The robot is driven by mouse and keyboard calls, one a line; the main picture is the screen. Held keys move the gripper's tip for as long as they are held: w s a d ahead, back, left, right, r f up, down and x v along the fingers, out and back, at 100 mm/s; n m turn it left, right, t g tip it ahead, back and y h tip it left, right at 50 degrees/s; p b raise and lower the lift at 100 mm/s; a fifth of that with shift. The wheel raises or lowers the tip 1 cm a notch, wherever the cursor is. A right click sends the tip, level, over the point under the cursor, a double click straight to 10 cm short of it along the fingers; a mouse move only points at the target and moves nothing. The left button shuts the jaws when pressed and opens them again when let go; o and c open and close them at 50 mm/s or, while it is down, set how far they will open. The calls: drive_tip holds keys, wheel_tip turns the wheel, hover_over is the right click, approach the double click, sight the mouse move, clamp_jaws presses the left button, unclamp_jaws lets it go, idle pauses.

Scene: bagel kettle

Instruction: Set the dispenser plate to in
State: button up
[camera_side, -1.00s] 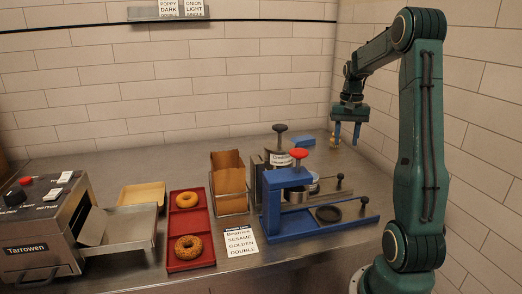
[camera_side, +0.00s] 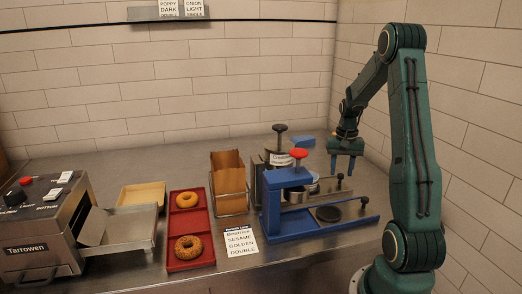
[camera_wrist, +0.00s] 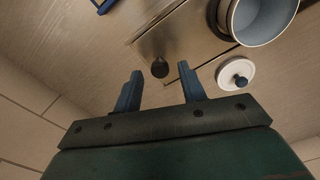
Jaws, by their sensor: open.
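The dispenser (camera_side: 277,160) stands behind the blue press, a labelled canister with a dark knob on top. Its flat metal plate sticks out to the right and ends in a small black knob (camera_side: 339,177). In the wrist view the plate (camera_wrist: 185,32) shows as a metal strip, with the black knob (camera_wrist: 159,68) at its corner. My gripper (camera_side: 344,166) is open and empty, pointing down just above and beside this knob. In the wrist view the knob appears between the fingertips (camera_wrist: 160,76); whether it is at their height I cannot tell.
The blue press (camera_side: 275,205) with a red knob stands in front, with its own black handle (camera_side: 364,200). A red tray (camera_side: 188,252) holds bagels.

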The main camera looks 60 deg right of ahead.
drive_tip(key=shift+f, duration=1.35)
clamp_jaws()
